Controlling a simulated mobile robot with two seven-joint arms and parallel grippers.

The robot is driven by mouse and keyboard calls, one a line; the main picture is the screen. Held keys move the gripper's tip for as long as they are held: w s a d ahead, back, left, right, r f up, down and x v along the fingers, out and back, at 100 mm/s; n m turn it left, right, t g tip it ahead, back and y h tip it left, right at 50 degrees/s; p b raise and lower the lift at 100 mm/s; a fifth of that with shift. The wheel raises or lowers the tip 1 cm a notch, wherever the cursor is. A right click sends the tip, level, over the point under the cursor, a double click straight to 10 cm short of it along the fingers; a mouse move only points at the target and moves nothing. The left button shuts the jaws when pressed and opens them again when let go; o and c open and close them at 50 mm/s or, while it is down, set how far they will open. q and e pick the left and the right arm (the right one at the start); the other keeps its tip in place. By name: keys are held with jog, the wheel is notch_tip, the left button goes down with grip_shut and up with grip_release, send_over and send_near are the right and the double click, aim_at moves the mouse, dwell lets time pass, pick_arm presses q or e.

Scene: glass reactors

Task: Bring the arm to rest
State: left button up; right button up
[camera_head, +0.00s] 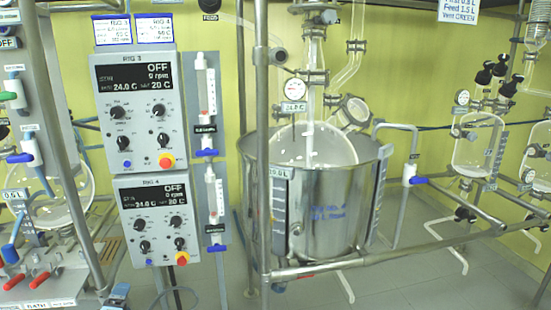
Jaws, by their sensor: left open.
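What seems to be the tip of my left gripper (117,295) shows small and blue-grey at the bottom edge, left of centre. Most of it is cut off by the frame. It looks open, and I see nothing held in it. It shows below the lower control box (159,218), and I cannot tell how far it is from it. My right gripper is not in view.
A steel vessel (325,215) with a glass reactor (312,146) stands behind a metal pipe frame (263,130). Two control boxes, the upper one (136,110) included, hang left of it. Red-handled valves (40,280) crowd the lower left. Grey floor (430,285) is clear at lower right.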

pick_arm(q)
jog(key=s+d+f+m+g+h+b, duration=0.2)
jog(key=s+d+f+m+b, duration=0.15)
jog(key=s+d+m, duration=0.5)
jog(key=s+d+f+m+g+h+b, duration=0.2)
jog(key=s+d+f+m, duration=0.3)
jog(key=s+d, duration=0.55)
jog(key=s+d+f+m+g+h+b, duration=0.2)
jog(key=s+d+f+m+b, duration=0.15)
jog(key=s+d+m, duration=0.6)
jog(key=s+a+r+n+p, duration=0.1)
jog(key=s+a+r+p, duration=0.1)
jog(key=r+p, duration=0.6)
jog(key=s+a+r+n+p, duration=0.1)
jog(key=a+r+p, duration=0.2)
jog(key=r+p, duration=0.5)
jog(key=p, duration=1.1)
jog(key=shift+s+r+n+p, duration=0.3)
jog(key=shift+s+r+p, duration=0.05)
jog(key=shift+s+p, duration=0.05)
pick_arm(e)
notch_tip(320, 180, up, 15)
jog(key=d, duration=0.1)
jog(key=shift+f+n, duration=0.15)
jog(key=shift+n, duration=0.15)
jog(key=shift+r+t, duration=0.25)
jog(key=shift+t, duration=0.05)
